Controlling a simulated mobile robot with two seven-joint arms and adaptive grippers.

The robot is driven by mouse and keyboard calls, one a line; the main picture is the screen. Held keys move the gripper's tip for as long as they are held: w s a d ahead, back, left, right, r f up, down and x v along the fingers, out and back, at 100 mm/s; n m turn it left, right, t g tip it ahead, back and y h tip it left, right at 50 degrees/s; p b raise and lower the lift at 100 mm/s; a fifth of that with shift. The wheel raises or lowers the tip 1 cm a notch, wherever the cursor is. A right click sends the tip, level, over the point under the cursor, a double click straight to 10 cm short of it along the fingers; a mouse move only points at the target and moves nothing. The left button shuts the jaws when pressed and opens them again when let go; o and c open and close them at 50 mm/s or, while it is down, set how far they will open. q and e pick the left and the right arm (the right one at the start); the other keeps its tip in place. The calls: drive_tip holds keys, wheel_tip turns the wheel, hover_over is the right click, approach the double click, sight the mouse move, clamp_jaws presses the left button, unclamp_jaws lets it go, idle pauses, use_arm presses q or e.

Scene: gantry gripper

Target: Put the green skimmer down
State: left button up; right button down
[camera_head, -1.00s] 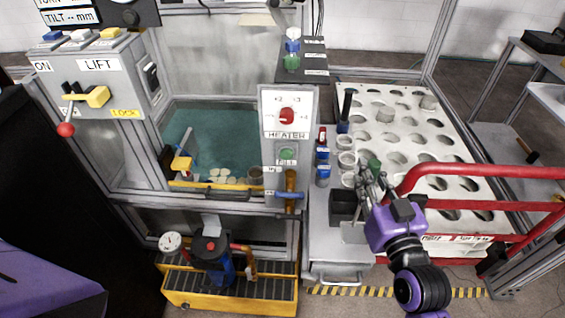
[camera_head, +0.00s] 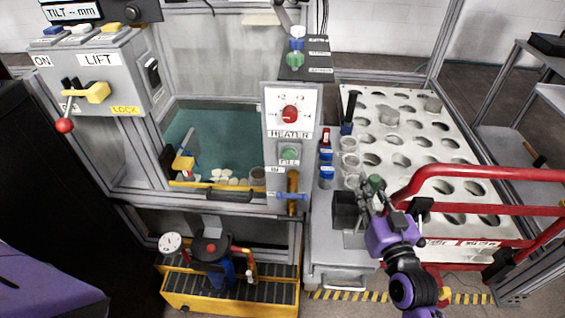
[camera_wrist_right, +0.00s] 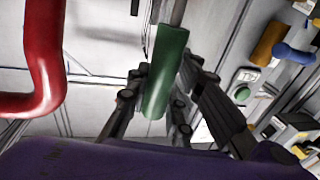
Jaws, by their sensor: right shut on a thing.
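My right gripper (camera_head: 370,197) is shut on the green handle of the skimmer (camera_head: 376,181), above the narrow cart at the near left corner of the white rack. In the right wrist view the green handle (camera_wrist_right: 166,75) stands between the fingers of my right gripper (camera_wrist_right: 158,90), with a grey metal shaft running up from it. The skimmer's far end is not visible there, and I cannot make it out in the head view. My left gripper is not in view.
A dark open box (camera_head: 345,207) stands just left of my right gripper. The white rack (camera_head: 412,143) with round holes lies behind it. A red rail (camera_head: 480,170) runs close on the right and shows large in the wrist view (camera_wrist_right: 40,60). The heater panel (camera_head: 291,115) stands left.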

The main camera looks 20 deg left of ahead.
drive_tip(key=c, duration=2)
unclamp_jaws()
drive_tip(key=shift+f, duration=0.25)
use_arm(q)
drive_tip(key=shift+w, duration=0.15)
use_arm(e)
drive_tip(key=o, duration=0.4)
drive_tip(key=shift+r, duration=0.1)
drive_tip(key=shift+o, duration=0.2)
